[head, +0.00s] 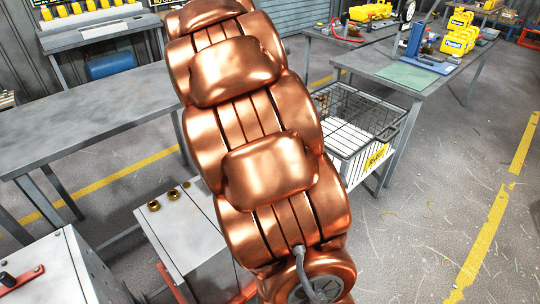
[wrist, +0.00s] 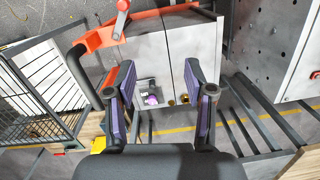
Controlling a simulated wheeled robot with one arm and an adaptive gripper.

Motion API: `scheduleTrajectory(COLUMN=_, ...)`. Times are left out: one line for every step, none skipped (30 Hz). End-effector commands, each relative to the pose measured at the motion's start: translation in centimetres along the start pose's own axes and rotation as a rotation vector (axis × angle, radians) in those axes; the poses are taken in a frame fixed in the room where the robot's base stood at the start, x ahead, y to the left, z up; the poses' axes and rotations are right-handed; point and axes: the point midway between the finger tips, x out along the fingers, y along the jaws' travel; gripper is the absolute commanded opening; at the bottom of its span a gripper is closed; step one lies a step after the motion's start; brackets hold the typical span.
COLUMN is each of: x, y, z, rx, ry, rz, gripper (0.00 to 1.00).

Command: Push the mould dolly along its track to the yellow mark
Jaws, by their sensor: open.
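A grey two-part metal block with brass bushings (head: 172,212), which looks like the mould, stands at the lower left in the head view. Orange-red bars beside it look like part of the dolly; in the wrist view an orange bar (wrist: 150,27) runs along the block's edge. The block (wrist: 148,55) lies beyond my gripper (wrist: 158,72), whose purple-padded fingers are open and apart, with nothing held between them. A small pink item shows between the fingers. I cannot make out the track or tell which yellow is the mark. My gripper is hidden in the head view.
A grey bench (head: 90,115) stands at the left and a cabinet (head: 55,272) at the lower left. Open floor with yellow lines (head: 485,240) lies at the right. A wire cage (wrist: 45,75) is at the wrist view's left.

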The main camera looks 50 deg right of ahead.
Motion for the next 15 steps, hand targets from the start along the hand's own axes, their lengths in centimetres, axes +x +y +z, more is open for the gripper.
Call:
scheduleTrajectory(x=0.2, y=1.4, z=-1.1, rx=0.008, ry=-0.002, rz=-0.005, gripper=0.54)
scheduleTrajectory(x=0.2, y=2.1, z=-1.7, rx=0.008, ry=0.000, rz=-0.007, gripper=0.54)
scheduleTrajectory(x=0.2, y=3.1, z=-2.6, rx=0.006, ry=0.004, rz=-0.008, gripper=0.54)
scheduleTrajectory(x=0.3, y=3.8, z=-3.2, rx=0.005, ry=0.005, rz=-0.011, gripper=0.54)
scheduleTrajectory(x=0.5, y=4.5, z=-3.8, rx=0.004, ry=0.005, rz=-0.016, gripper=0.54)
scheduleTrajectory(x=0.6, y=5.5, z=-4.5, rx=0.002, ry=0.007, rz=-0.021, gripper=0.54)
scheduleTrajectory(x=0.7, y=6.2, z=-5.1, rx=-0.002, ry=0.011, rz=-0.023, gripper=0.54)
scheduleTrajectory(x=0.8, y=7.0, z=-5.6, rx=-0.004, ry=0.012, rz=-0.027, gripper=0.54)
scheduleTrajectory(x=1.2, y=7.9, z=-6.2, rx=-0.009, ry=0.011, rz=-0.035, gripper=0.54)
scheduleTrajectory(x=1.4, y=8.6, z=-6.7, rx=-0.013, ry=0.012, rz=-0.038, gripper=0.54)
scheduleTrajectory(x=1.5, y=9.4, z=-7.2, rx=-0.018, ry=0.016, rz=-0.042, gripper=0.54)
scheduleTrajectory(x=1.8, y=10.4, z=-7.8, rx=-0.023, ry=0.019, rz=-0.050, gripper=0.54)
scheduleTrajectory(x=2.1, y=11.1, z=-8.2, rx=-0.028, ry=0.020, rz=-0.057, gripper=0.54)
scheduleTrajectory(x=2.4, y=11.8, z=-8.6, rx=-0.033, ry=0.022, rz=-0.062, gripper=0.54)
scheduleTrajectory(x=2.6, y=12.8, z=-9.2, rx=-0.042, ry=0.029, rz=-0.068, gripper=0.54)
